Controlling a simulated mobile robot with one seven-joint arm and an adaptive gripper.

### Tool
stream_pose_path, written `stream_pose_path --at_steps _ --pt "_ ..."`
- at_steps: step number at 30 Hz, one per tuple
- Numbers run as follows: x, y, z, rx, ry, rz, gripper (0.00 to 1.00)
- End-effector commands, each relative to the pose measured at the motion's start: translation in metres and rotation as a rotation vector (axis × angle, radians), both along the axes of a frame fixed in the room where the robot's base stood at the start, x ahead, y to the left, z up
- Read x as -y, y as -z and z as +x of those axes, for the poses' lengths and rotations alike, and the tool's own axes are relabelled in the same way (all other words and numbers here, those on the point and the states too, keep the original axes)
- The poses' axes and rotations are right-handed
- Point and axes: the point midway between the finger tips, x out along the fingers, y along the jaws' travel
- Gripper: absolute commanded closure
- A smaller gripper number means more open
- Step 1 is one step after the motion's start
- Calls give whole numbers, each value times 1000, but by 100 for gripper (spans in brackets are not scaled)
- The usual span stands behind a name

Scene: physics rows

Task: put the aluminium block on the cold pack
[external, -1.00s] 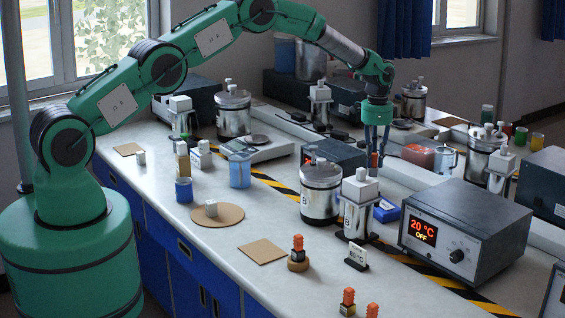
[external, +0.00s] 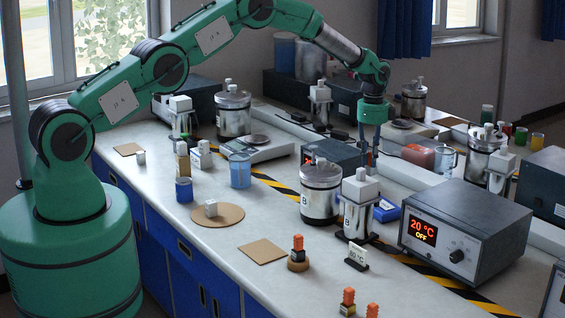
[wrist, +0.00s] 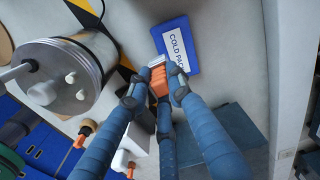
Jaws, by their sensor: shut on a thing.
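My gripper (wrist: 158,84) is shut on the orange grip of the aluminium block (wrist: 157,61), whose silvery end shows just beyond the fingers in the wrist view. The blue cold pack (wrist: 194,60), with a white label reading COLD PACK, lies flat on the bench beyond it. In the picture the block is at the pack's lower left edge; its height above the bench cannot be told. In the external view the cold pack (external: 386,211) is partly hidden behind a metal vessel on a stand.
A steel vessel marked B (external: 320,192) and a vessel on a stand (external: 358,210) stand close in front of the cold pack. A heater box reading 20 °C OFF (external: 465,232) is to its right. Other orange-gripped blocks (external: 298,246) stand at the front.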

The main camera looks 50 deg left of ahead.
Motion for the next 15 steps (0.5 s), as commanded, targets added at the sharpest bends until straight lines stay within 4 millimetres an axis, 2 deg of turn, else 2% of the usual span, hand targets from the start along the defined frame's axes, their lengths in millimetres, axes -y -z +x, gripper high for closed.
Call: stream_pose_path --at_steps 8,15 --pt "0 10 0 0 -1 0 100" --pt "0 42 0 -1 -1 0 100"
